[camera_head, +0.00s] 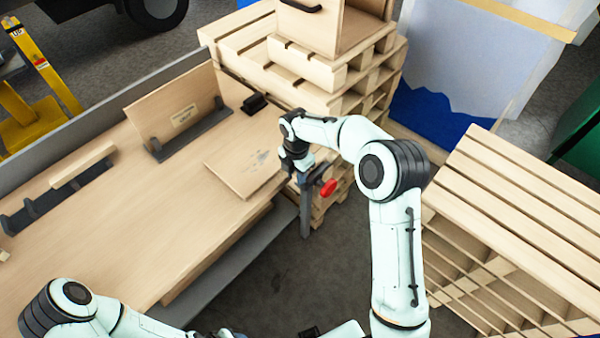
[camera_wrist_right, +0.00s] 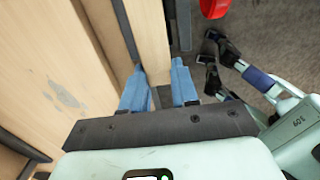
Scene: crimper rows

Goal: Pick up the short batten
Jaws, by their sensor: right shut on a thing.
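My right gripper (camera_wrist_right: 158,88) has its two blue fingers on either side of a pale wooden strip, which I take to be the short batten (camera_wrist_right: 148,35). It is shut on that strip, whose near end lies between the fingers. In the head view the right gripper (camera_head: 297,166) is at the right edge of the wooden table (camera_head: 140,235), beside a flat board with grey smudges (camera_head: 240,175). The batten is hardly visible there, hidden by the gripper and arm. My left arm shows at the lower left, with its gripper out of frame.
A clamp with a red handle (camera_head: 328,188) hangs by the table edge, close to the right gripper. A rack (camera_head: 50,200) with a wooden bar (camera_head: 83,165) and an upright panel (camera_head: 175,105) stand on the table. Pallets (camera_head: 290,95) are stacked behind; slatted pallets (camera_head: 520,200) stand right.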

